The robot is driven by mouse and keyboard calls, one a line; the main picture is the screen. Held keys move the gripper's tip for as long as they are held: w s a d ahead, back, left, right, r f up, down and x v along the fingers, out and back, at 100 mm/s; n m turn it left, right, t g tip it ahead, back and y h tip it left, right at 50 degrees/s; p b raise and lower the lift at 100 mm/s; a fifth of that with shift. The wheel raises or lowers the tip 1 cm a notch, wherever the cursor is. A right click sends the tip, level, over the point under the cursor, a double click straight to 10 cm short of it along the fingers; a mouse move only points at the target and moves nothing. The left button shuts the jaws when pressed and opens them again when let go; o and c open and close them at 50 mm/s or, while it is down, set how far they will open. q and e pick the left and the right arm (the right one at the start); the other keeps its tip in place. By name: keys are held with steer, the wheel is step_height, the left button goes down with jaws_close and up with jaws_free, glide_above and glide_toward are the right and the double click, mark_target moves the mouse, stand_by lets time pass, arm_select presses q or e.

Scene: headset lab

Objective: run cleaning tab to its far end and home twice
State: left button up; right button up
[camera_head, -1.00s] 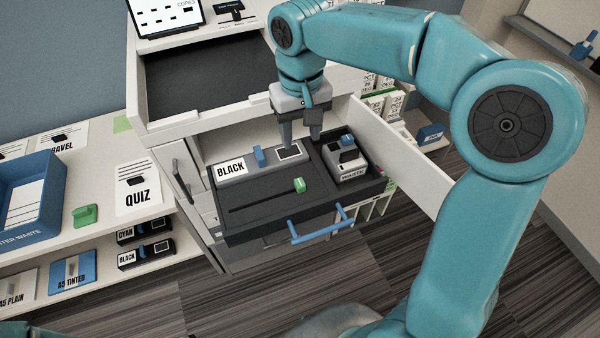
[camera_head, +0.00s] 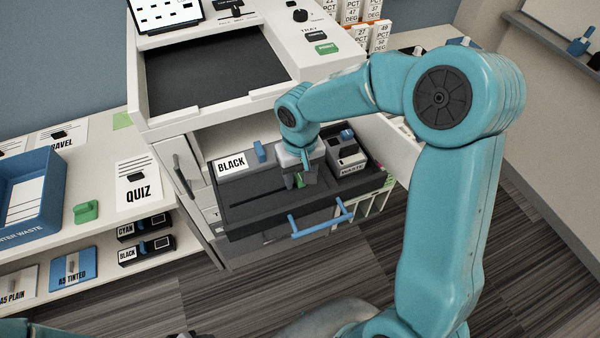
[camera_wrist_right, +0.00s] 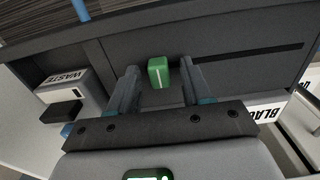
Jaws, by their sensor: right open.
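The green cleaning tab (camera_wrist_right: 158,72) sits at one end of a dark slot (camera_wrist_right: 250,58) in the drawer's black tray. In the head view the tab (camera_head: 299,180) is at the slot's right end, partly hidden by my gripper. My right gripper (camera_wrist_right: 160,85) is open, pointing down, with a finger on either side of the tab; I cannot tell whether they touch it. It also shows in the head view (camera_head: 303,180). The slot (camera_head: 262,196) runs left from the tab. My left gripper is not in view.
The open drawer has a blue handle (camera_head: 320,219). A cartridge labelled BLACK (camera_head: 232,165) lies behind the slot, and a waste box (camera_head: 346,156) stands at the right. A shelf unit with a blue tray (camera_head: 40,195) stands at the left.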

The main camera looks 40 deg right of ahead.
mark_target(237, 204)
steer(key=shift+w+d, duration=0.1)
jaws_close()
steer(key=shift+w+a+f, duration=0.1)
steer(key=shift+a, duration=0.5)
steer(key=w+a+b, duration=0.1)
steer(key=a, duration=0.3)
steer(key=w+a, duration=0.1)
steer(key=a, duration=0.4)
steer(key=w+a+b, duration=0.1)
steer(key=a, duration=0.4)
steer(key=shift+w+b, duration=0.25)
steer(key=shift+b, duration=0.05)
jaws_free()
steer(key=shift+s, duration=0.1)
steer(key=shift+r, duration=0.2)
